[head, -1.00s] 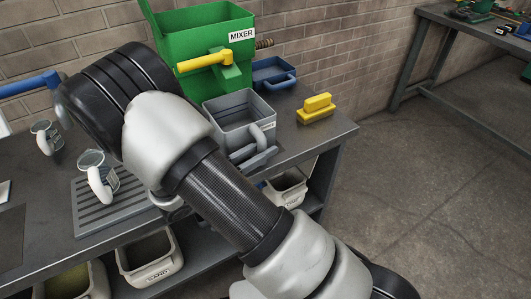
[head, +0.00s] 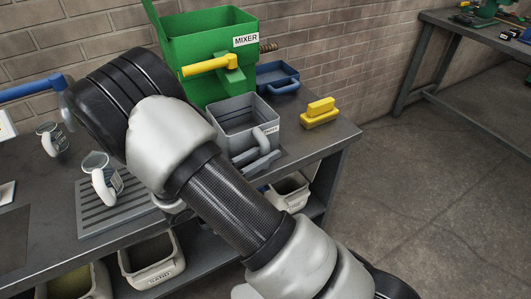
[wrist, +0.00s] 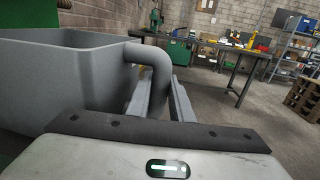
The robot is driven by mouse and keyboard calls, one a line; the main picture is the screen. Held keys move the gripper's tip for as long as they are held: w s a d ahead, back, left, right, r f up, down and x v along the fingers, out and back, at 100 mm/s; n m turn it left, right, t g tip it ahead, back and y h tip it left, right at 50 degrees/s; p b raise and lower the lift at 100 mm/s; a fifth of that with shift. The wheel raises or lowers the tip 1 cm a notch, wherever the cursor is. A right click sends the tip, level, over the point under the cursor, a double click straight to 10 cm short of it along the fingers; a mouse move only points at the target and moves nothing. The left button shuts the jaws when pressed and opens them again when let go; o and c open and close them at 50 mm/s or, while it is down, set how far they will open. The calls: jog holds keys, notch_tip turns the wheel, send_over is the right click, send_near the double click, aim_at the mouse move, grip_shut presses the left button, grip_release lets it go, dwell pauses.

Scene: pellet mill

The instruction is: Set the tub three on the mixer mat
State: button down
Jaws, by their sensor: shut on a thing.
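The grey square tub (head: 236,132) is upright at the right part of the bench, in front of the green mixer (head: 196,50). The label on it is too small to read. My gripper (head: 258,160) is shut on the tub's curved handle (head: 266,135). In the wrist view the handle (wrist: 160,85) stands between the two fingers, and the tub (wrist: 70,80) fills the left side. A thin dark edge on the bench beside the tub may be the mixer mat, but the tub and gripper hide most of it. I cannot tell whether the tub's base touches it.
A blue tray (head: 277,77) and a yellow block-shaped thing (head: 319,112) stand behind and right of the tub. The mixer's yellow lever (head: 208,66) reaches out close above it. Bins sit below the bench.

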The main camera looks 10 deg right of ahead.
jog(key=shift+f, duration=0.55)
dwell(0.9)
jog(key=shift+c, duration=1.5)
grip_release()
jog(key=v, duration=0.9)
dwell(0.6)
